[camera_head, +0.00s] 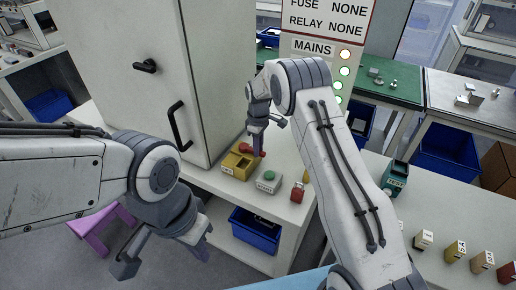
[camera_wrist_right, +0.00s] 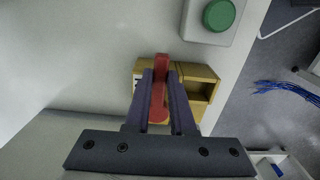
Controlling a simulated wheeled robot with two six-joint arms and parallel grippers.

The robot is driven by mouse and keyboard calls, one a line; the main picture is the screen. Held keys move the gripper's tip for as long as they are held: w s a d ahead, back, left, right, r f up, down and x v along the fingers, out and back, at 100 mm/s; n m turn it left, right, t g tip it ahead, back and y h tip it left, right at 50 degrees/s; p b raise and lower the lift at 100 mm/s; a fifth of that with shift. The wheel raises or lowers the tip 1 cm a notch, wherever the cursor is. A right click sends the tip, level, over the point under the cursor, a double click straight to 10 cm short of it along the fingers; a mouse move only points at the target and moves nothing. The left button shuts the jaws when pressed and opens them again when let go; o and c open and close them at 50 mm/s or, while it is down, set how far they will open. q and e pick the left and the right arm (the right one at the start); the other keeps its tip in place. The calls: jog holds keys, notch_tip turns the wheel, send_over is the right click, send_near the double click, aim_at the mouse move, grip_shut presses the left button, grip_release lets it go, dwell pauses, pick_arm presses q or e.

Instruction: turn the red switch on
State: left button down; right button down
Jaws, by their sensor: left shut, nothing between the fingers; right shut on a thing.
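The red switch (camera_head: 246,149) is a lever on a yellow box (camera_head: 236,167) that sits on the white bench beside the tall cabinet. My right gripper (camera_head: 257,150) reaches down over the box and is shut on the red lever. In the right wrist view the red lever (camera_wrist_right: 159,95) stands between the two dark fingers of the right gripper (camera_wrist_right: 160,85), with part of the yellow box (camera_wrist_right: 203,88) to the right. The fingers hide part of the lever and box. My left gripper (camera_head: 165,252) is shut and empty at the lower left, away from the bench.
A grey box with a green button (camera_head: 269,176) and a small red item (camera_head: 297,192) stand right of the switch box. The tall cabinet (camera_head: 135,60) with black handles is close behind. A MAINS panel (camera_head: 322,48) with several lamps stands at the back. A blue bin (camera_head: 255,228) is under the bench.

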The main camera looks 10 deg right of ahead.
jog(key=shift+w+a+r, duration=0.1)
jog(key=shift+w+r, duration=0.1)
jog(key=shift+w, duration=0.05)
jog(key=c, duration=0.8)
grip_release()
jog(key=shift+o, duration=0.2)
jog(key=shift+s+f, duration=0.1)
notch_tip(320, 180, up, 10)
jog(key=b, duration=0.1)
jog(key=shift+r+b, duration=0.25)
jog(key=shift+b, duration=0.1)
